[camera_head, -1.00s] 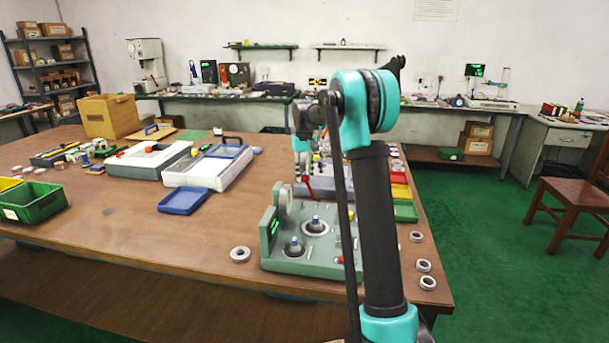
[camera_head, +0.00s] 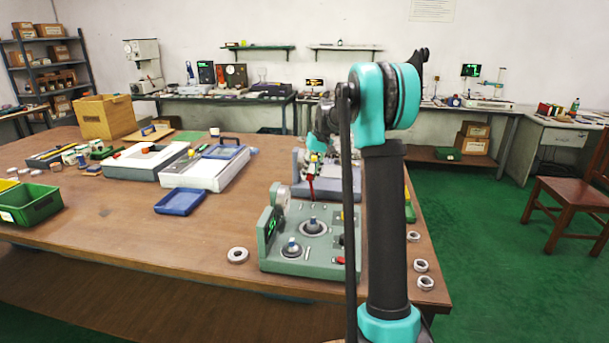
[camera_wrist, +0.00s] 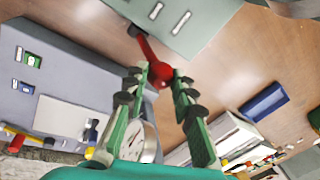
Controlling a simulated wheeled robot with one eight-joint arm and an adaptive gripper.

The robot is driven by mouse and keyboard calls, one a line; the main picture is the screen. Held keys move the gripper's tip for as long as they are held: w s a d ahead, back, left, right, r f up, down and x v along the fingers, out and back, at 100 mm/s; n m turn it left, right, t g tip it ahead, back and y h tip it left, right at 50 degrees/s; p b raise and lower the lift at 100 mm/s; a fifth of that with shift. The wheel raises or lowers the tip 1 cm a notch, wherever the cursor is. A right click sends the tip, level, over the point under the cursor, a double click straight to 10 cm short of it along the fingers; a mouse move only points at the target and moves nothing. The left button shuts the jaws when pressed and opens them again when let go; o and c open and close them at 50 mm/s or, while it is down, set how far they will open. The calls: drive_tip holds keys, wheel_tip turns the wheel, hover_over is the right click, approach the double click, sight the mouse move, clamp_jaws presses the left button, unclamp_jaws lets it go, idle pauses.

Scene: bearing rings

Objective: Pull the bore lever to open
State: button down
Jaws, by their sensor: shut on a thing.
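The bore lever is a red rod with a red ball knob. In the wrist view its knob (camera_wrist: 161,76) sits between the fingertips of my gripper (camera_wrist: 160,84), which is shut on it. The rod runs up-left to a dark pivot at the edge of a grey-green plate (camera_wrist: 195,28). In the head view the red lever (camera_head: 311,188) stands at the back of the grey-green gauge fixture (camera_head: 283,262), close to upright.
A grey device (camera_head: 299,186) stands behind the fixture. Loose metal rings lie beside it, one to the left (camera_head: 238,255) and some to the right (camera_head: 421,265). A blue tray (camera_head: 180,201) lies to the left.

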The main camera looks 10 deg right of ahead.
drive_tip(key=s+d+f+t+y, duration=0.1)
drive_tip(key=d+y, duration=0.3)
drive_tip(key=d, duration=0.4)
drive_tip(key=shift+s+f, duration=0.3)
drive_tip(key=shift+s, duration=0.55)
drive_tip(key=shift+d+f, duration=0.1)
drive_tip(key=c, duration=1.3)
unclamp_jaws()
drive_tip(key=shift+d, duration=0.1)
drive_tip(key=shift+c, duration=0.2)
drive_tip(key=shift+o, duration=0.6)
drive_tip(key=v, duration=1.2)
